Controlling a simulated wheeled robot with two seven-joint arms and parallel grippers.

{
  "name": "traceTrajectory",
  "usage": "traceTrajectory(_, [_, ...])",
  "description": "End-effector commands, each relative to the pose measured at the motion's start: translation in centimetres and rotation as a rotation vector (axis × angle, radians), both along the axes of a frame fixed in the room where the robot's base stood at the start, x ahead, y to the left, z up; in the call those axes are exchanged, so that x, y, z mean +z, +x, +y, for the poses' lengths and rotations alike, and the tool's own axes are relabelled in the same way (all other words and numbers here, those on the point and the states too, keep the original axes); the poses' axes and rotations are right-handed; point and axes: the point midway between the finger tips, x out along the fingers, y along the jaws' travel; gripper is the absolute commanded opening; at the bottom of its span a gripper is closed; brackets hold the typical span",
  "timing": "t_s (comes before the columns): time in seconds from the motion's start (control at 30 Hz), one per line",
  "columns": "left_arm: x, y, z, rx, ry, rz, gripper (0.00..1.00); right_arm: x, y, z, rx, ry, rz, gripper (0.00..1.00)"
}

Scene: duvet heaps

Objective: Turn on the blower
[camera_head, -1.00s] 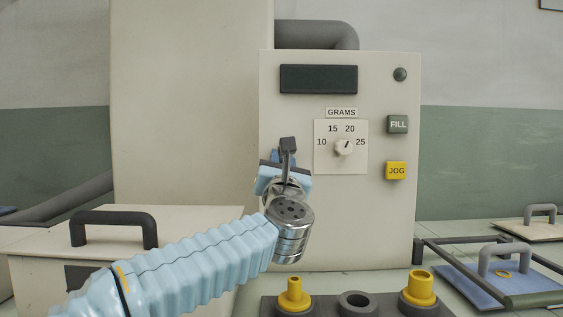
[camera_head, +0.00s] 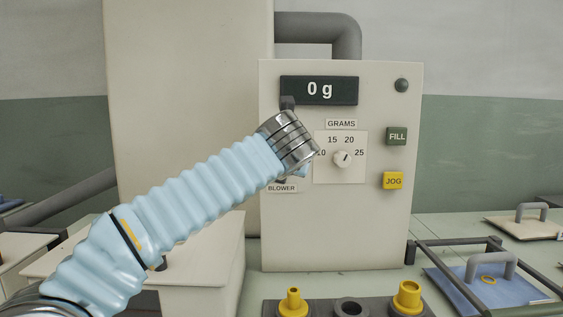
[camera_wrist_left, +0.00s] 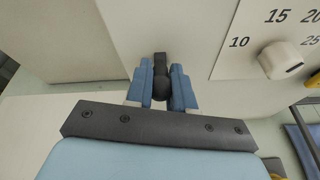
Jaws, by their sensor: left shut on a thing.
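The blower switch is a dark lever (camera_wrist_left: 161,88) on the front of the cream machine (camera_head: 340,235). In the left wrist view my left gripper (camera_wrist_left: 160,70) has its blue fingers closed around the lever. In the head view my wrist hides most of the gripper and lever; a dark tip (camera_head: 287,103) shows above it, just under the display. The BLOWER label (camera_head: 281,188) shows below my wrist. The display (camera_head: 319,90) is lit and reads 0 g. My right gripper is not in view.
Right of the lever is the GRAMS dial (camera_head: 342,158), with the FILL button (camera_head: 397,136) and yellow JOG button (camera_head: 393,180) further right. A dark holder with yellow-topped pieces (camera_head: 407,296) stands in front. A blue board with a handle (camera_head: 490,283) lies at right.

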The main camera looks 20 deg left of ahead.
Motion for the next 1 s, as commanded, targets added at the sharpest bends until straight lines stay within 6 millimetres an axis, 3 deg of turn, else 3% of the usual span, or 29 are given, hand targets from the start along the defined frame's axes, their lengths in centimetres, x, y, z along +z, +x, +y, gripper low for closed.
traceTrajectory(0.37, [0.57,0.25,-0.03,-0.002,-0.043,0.147,0.0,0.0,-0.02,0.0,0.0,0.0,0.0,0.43])
traceTrajectory(0.9, [0.7,0.24,0.04,0.0,-0.048,0.168,0.0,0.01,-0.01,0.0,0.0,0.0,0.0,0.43])
traceTrajectory(0.93, [0.7,0.24,0.05,0.0,-0.048,0.168,0.27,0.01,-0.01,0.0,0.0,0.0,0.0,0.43])
traceTrajectory(1.0, [0.69,0.23,0.05,0.0,-0.048,0.168,0.38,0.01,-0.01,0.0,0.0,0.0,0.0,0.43])
